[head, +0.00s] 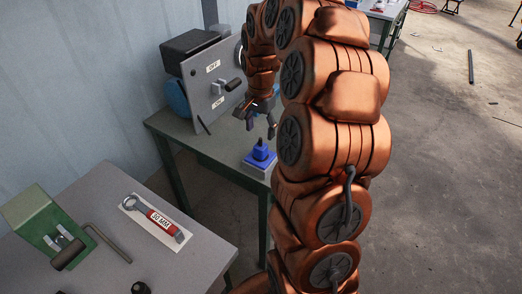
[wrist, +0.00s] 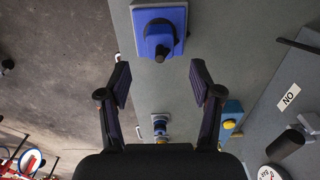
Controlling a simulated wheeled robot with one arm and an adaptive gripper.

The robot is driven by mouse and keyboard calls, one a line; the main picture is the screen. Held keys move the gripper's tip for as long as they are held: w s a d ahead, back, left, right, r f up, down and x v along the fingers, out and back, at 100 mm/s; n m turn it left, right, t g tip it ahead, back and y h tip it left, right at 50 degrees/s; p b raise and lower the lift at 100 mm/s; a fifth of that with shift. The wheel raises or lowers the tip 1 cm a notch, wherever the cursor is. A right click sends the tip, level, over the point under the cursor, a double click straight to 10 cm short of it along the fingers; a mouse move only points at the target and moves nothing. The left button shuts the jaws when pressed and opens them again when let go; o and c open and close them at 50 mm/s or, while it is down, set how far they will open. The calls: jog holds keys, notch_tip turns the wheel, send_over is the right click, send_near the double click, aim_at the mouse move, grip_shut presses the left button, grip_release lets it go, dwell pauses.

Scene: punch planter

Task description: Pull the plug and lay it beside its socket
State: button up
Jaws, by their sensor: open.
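The blue plug (head: 260,150) stands upright in its blue socket (head: 250,161) on a pale box, near the front corner of the far green-grey table.
A grey panel (head: 214,92) with ON and OFF labels and a lever stands behind the plug. Bare tabletop (head: 185,125) lies left of the socket. A nearer table holds a red-handled wrench (head: 158,221) and a green device (head: 38,215). A blue box with a yellow part (wrist: 232,112) shows in the wrist view.

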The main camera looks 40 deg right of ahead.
aim_at(260, 145)
notch_tip(260, 145, down, 8)
jog(key=shift+r+b, duration=0.15)
jog(key=shift+b, duration=0.95)
jog(key=shift+f+b, duration=0.35)
jog(key=shift+f, duration=0.3)
jog(key=shift+b, duration=0.55)
dwell(0.3)
jog(key=shift+c, duration=0.4)
grip_shut()
jog(key=shift+r, duration=0.3)
jog(key=shift+r, duration=2.75)
